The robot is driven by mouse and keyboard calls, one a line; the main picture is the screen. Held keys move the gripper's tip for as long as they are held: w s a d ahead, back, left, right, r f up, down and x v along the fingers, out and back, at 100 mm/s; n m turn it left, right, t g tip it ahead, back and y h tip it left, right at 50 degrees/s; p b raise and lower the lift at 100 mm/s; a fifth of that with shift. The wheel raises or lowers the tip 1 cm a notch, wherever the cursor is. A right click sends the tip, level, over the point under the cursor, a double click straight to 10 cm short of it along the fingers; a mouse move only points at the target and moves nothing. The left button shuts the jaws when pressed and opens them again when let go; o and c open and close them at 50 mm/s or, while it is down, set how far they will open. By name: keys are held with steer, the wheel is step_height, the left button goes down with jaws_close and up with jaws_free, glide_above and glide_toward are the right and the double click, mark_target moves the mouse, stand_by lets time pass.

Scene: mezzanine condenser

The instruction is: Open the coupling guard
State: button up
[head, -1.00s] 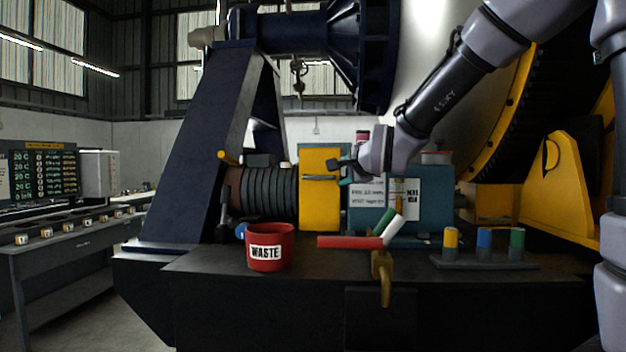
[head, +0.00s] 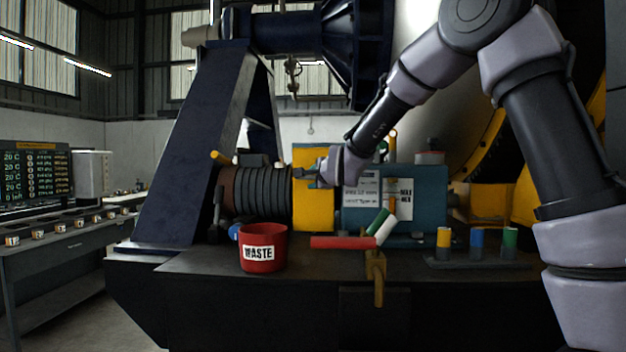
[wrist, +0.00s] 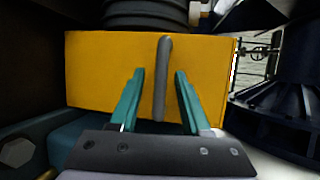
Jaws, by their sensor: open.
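The coupling guard (head: 313,208) is a yellow box between the ribbed dark cylinder and the teal machine housing. In the wrist view its yellow face (wrist: 100,75) fills the middle, with a grey bar-shaped handle (wrist: 162,80) on it. My gripper (head: 312,172) is at the upper part of the guard in the head view. In the wrist view my gripper (wrist: 158,75) is open, its two teal fingers on either side of the handle. A gap shows between each finger and the handle. The guard looks closed.
A red waste bucket (head: 263,248) stands on the dark bench (head: 330,265) at the front. The teal housing (head: 425,195) and a rack of coloured cylinders (head: 480,262) are further right.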

jaws_close()
stand_by(1.5)
